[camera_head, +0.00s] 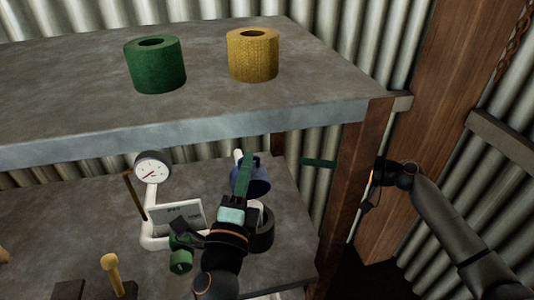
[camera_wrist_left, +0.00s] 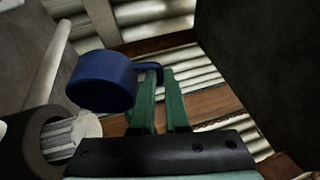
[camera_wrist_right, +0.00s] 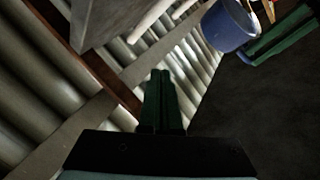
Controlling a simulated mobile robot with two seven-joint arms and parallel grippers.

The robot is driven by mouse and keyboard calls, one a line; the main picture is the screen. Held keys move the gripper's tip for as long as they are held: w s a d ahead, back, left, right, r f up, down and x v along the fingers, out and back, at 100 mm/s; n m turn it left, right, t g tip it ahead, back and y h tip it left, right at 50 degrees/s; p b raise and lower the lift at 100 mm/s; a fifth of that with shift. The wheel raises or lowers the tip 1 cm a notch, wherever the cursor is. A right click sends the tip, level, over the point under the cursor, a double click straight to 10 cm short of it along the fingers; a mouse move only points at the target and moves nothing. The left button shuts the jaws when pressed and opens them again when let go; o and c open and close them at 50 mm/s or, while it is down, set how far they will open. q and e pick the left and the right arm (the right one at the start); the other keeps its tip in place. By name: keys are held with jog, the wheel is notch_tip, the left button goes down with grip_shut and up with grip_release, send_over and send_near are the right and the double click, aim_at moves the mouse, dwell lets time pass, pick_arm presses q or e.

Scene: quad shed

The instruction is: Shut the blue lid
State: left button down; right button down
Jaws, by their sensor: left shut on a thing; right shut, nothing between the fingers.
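The blue lid (camera_head: 262,180) is a short round cap, raised above the lower bench top. It also shows in the left wrist view (camera_wrist_left: 100,84) and the right wrist view (camera_wrist_right: 228,26). My left gripper (camera_head: 246,172) is shut on the lid's small tab, with the cap beside the fingers. A dark round container (camera_head: 264,230) with a pale inside stands below the lid, partly hidden by my left gripper; it shows in the left wrist view (camera_wrist_left: 30,145). My right gripper (camera_head: 318,163) is shut and empty, apart from the lid on its right.
A green roll (camera_head: 155,66) and a yellow roll (camera_head: 253,56) stand on the upper shelf (camera_head: 60,85). A white stand with a dial gauge (camera_head: 152,168) is left of my left gripper.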

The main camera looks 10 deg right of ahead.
jog(key=s+a+r+m+y, duration=0.2)
jog(key=s+a+r+y, duration=0.2)
jog(key=r, duration=0.3)
notch_tip(320, 180, up, 2)
jog(key=m+y, duration=0.1)
send_over(265, 168)
jog(key=w, duration=0.2)
jog(key=shift+w+a+r+g, duration=0.1)
jog(key=shift+w+a+g, duration=0.05)
jog(key=shift+a+g, duration=0.25)
jog(key=shift+s+d+f, duration=0.2)
jog(key=shift+s+f, duration=0.1)
jog(key=shift+s, duration=0.3)
jog(key=shift+s+d+f, duration=0.15)
jog(key=shift+s+f, duration=0.1)
jog(key=shift+s, duration=0.3)
jog(key=shift+s+d+f, duration=0.15)
jog(key=shift+s+f, duration=0.05)
jog(key=shift+s, duration=0.35)
